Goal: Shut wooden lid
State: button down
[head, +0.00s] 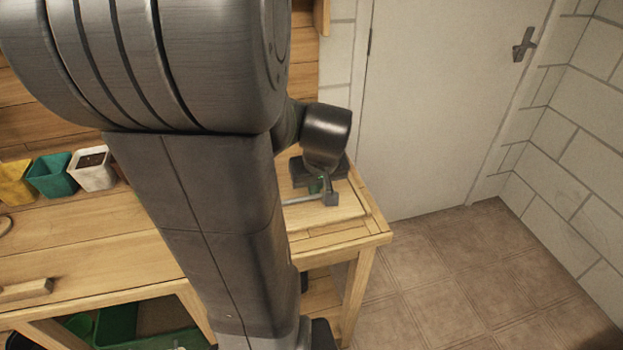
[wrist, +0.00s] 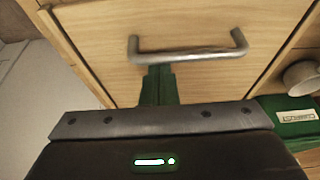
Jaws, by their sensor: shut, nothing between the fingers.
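The wooden lid (head: 348,212) lies about flat at the right end of the bench in the head view; my arm hides its left part. Its grey metal bar handle (head: 304,199) shows beside my arm. In the wrist view the lid (wrist: 195,82) fills the middle, with the handle (wrist: 190,53) across it. My gripper (wrist: 158,70) is shut and empty, its green fingers ending just by the handle's near side. I cannot tell whether they touch the handle or the lid. In the head view my gripper (head: 320,184) is over the lid, partly hidden.
Yellow (head: 15,184), green (head: 52,176) and white (head: 92,169) pots stand at the bench's left back. A wood block (head: 25,290) lies at its front left. A green compost package (wrist: 296,118) and a pale round thing (wrist: 302,77) are right of the lid. Floor right of the bench is clear.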

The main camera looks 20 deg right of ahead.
jog(key=shift+s, duration=0.15)
jog(key=p+v, duration=0.1)
jog(key=v, duration=1.2)
jog(key=shift+r+p, duration=0.3)
jog(key=shift+r, duration=0.05)
